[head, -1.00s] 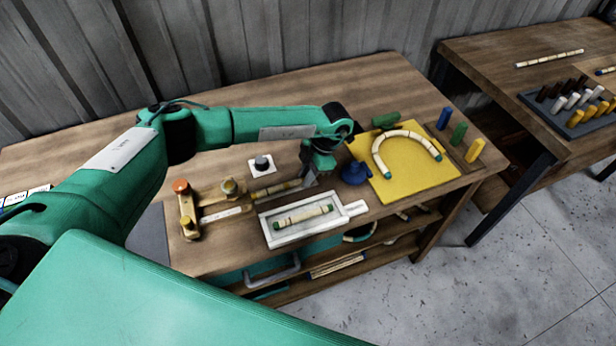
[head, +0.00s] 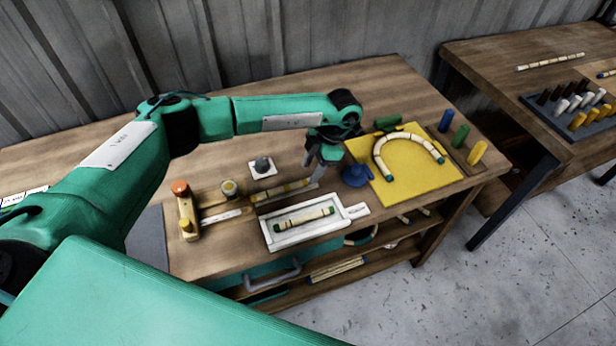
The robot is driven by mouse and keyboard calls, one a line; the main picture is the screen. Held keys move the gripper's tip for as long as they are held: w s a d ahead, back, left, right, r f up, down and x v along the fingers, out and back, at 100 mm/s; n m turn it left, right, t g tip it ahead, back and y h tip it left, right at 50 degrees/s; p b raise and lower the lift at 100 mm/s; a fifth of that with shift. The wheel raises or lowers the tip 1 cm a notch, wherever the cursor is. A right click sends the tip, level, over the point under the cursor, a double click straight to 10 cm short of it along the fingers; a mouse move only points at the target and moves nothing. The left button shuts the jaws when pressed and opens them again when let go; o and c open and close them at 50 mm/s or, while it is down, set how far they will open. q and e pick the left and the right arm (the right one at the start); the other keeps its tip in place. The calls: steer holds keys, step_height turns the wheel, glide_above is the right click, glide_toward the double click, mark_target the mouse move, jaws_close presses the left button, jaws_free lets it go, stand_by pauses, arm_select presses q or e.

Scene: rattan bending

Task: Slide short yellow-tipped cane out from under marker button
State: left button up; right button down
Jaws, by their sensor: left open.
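The short yellow-tipped cane (head: 283,191) lies on the bench in a narrow strip just in front of the button. A grey round button on a white square base (head: 262,166) stands behind it, apparently the marker button; the cane looks beside it rather than under it. My left gripper (head: 314,174) is open, pointing down close to the cane's right end. I cannot tell whether its fingers touch the cane. My right gripper is not in view.
A white tray (head: 278,244) with a green-tipped cane is in front. A wooden jig with an orange knob (head: 180,187) is left. A blue knobbed piece (head: 355,174) and a yellow board (head: 425,187) with a bent cane are right. The bench's back is clear.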

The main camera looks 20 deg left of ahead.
arm_select(q)
steer(key=b+v, duration=0.2)
steer(key=v, duration=0.8)
steer(key=shift+b, duration=0.3)
steer(key=shift+f, duration=0.15)
